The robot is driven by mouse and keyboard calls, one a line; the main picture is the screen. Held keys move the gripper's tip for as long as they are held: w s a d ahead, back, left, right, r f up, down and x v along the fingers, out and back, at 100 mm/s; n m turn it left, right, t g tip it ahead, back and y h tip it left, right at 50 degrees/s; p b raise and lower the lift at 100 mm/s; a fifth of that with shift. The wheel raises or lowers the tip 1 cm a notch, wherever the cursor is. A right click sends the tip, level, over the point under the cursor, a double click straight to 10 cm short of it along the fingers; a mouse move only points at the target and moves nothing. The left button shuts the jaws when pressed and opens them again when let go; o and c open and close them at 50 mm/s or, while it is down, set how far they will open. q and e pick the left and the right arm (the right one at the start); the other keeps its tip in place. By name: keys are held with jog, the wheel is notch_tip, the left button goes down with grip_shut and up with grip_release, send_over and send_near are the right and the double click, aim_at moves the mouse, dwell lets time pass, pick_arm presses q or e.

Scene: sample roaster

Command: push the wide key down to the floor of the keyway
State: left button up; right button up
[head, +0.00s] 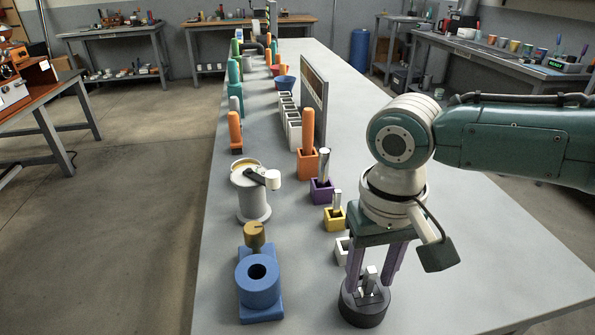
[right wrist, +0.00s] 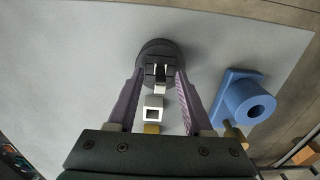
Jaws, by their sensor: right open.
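A dark round block (head: 365,306) stands on the near part of the table; it also shows in the right wrist view (right wrist: 150,48). A silver key (head: 371,274) stands up from its top, at the slot; in the right wrist view the key (right wrist: 160,78) shows as a pale upright piece. I cannot tell how deep it sits. My right gripper (head: 370,280) points down over the block, its two purple fingers apart on either side of the key. In the right wrist view the fingers (right wrist: 159,85) show gaps to the key. My left gripper is out of view.
A blue block with a round bore (head: 258,282) stands to the left. A white socket (head: 342,250), a yellow socket (head: 335,219) and a purple socket (head: 321,191) run in a row behind my gripper. The table right of the block is clear.

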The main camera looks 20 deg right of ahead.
notch_tip(320, 180, up, 9)
jog(key=shift+f+p, duration=0.1)
jog(key=shift+p, duration=1)
jog(key=shift+r, duration=0.5)
